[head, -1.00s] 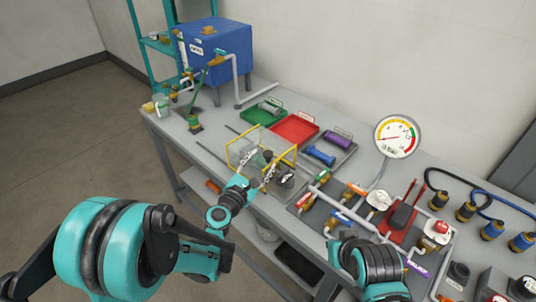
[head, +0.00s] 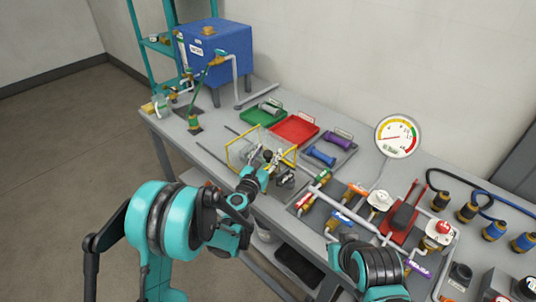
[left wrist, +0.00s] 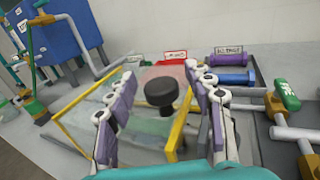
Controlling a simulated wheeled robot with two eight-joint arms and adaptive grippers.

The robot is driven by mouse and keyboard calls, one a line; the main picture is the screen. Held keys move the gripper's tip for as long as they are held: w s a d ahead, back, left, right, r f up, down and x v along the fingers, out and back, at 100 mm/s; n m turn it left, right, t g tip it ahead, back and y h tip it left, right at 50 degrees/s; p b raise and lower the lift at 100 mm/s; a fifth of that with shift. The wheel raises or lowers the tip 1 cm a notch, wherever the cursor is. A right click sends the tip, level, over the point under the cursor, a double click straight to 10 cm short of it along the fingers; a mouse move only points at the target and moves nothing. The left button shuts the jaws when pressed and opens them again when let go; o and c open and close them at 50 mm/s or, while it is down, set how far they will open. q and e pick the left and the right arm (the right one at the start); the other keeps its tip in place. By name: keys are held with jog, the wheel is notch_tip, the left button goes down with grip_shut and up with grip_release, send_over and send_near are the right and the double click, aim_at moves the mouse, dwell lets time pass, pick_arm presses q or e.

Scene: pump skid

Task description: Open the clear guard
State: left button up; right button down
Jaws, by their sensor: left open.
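The clear guard (head: 236,152) is a see-through box with yellow edges on the bench, left of the pipework. In the left wrist view its yellow frame (left wrist: 75,138) fills the lower middle. A round black knob (left wrist: 161,92) shows at the guard's right end. My left gripper (head: 270,157) is at that end of the guard. In the left wrist view the left gripper (left wrist: 160,76) has its fingers apart, one on each side of the knob, with no clear contact. The knob is mostly hidden by the gripper in the head view. My right gripper is not in view.
Behind the guard are a green tray (head: 250,119), a red tray (head: 293,131) and a blue cylinder (head: 321,156). Pipes with coloured valve handles and a pressure gauge (head: 397,136) stand to the right. A blue tank (head: 215,60) stands at the back left.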

pick_arm(q)
grip_shut()
jog(key=w+a+b, duration=0.1)
jog(key=w+a, duration=1.4)
jog(key=shift+w+a+b, duration=0.35)
grip_release()
jog(key=v, duration=1.2)
